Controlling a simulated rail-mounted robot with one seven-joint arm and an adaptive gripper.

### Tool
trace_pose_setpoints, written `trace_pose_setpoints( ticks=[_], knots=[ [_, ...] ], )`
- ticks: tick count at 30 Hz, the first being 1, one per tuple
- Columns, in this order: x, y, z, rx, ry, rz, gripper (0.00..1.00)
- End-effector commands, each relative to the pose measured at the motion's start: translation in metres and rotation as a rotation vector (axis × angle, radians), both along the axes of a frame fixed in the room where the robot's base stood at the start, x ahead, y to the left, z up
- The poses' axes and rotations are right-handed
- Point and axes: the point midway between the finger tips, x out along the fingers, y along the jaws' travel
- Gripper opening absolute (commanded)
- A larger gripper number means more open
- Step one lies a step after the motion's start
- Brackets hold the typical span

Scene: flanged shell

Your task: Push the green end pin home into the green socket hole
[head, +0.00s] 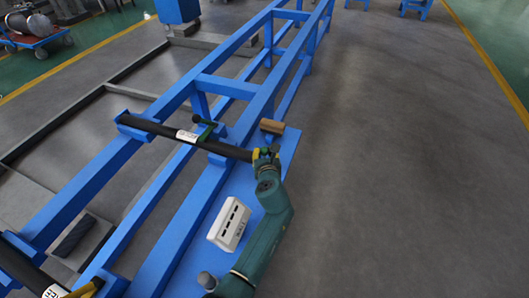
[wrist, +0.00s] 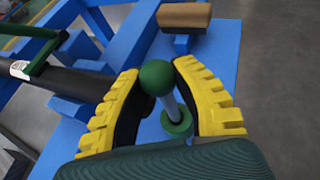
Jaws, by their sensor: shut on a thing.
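The green end pin (wrist: 157,78) shows in the wrist view as a green ball head on a grey shaft. A green collar (wrist: 178,124) surrounds the shaft's other end; I cannot tell if this is the pin's own flange or the socket. My gripper (wrist: 158,70) has its yellow, black-padded fingers on both sides of the pin and is shut on it. In the head view my gripper (head: 265,154) is at the right end of a black tube (head: 226,149), which lies across the blue frame. The tube's end and any socket hole there are hidden by my gripper.
A green handle (head: 207,130) stands on the tube. A wooden block (head: 271,126) sits on the blue bench just beyond my gripper. A white slotted box (head: 230,224) is on the bench left of my arm. The floor to the right is clear.

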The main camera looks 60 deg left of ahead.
Motion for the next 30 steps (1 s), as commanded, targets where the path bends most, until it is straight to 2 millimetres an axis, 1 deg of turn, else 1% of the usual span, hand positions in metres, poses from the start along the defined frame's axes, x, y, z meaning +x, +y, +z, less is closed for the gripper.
trace_pose_setpoints(
  ticks=[21, 22, 24, 26, 30],
  knots=[
    [0.000, 0.000, -0.019, 0.001, 0.001, 0.000, 0.00],
    [0.000, 0.000, -0.019, 0.001, 0.001, 0.000, 0.29],
    [0.000, 0.000, -0.018, 0.000, 0.002, 0.001, 0.43],
    [-0.001, 0.000, -0.019, -0.001, 0.002, 0.001, 0.54],
    [-0.001, 0.000, -0.020, -0.003, 0.003, 0.002, 0.54]
  ],
)
